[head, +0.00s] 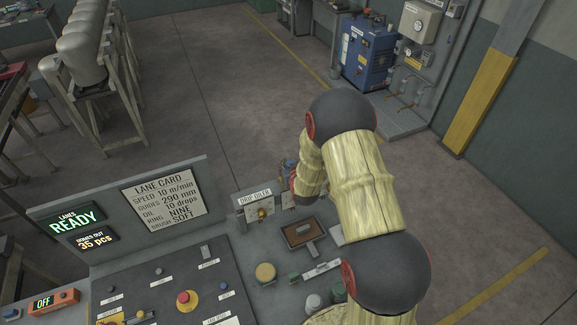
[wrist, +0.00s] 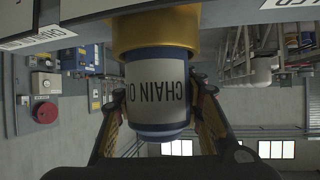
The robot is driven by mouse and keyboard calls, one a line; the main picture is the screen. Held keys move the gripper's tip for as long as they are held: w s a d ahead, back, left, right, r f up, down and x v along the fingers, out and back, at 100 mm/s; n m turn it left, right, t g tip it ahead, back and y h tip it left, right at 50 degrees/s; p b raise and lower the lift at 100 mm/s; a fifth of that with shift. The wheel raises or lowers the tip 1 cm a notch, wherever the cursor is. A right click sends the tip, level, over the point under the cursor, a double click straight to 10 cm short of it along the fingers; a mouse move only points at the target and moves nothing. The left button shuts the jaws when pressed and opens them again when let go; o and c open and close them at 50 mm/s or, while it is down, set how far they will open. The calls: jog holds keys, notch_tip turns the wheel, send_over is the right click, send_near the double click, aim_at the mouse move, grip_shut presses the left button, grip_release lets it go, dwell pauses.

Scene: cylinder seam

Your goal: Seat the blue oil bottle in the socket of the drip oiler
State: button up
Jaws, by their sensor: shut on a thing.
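In the wrist view, which hangs upside down, the blue oil bottle (wrist: 158,134) has a white label reading "CHAIN O…", cut off by its curve. My gripper (wrist: 160,88) is shut on it, one finger on each side. The bottle's far end meets a wide brass-coloured ring (wrist: 155,33), which appears to be the socket, against a grey surface. I cannot tell how deep the bottle sits in it. In the head view, the drip oiler (head: 258,211) stands at the panel's back edge under its name plate. My arm hides my gripper and most of the bottle there.
A control panel (head: 165,285) with knobs and a red button lies in front. A lane card (head: 163,201) stands left of the oiler. Open floor lies behind.

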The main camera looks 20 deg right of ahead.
jog(key=shift+s+f, duration=0.15)
jog(key=shift+f, duration=0.2)
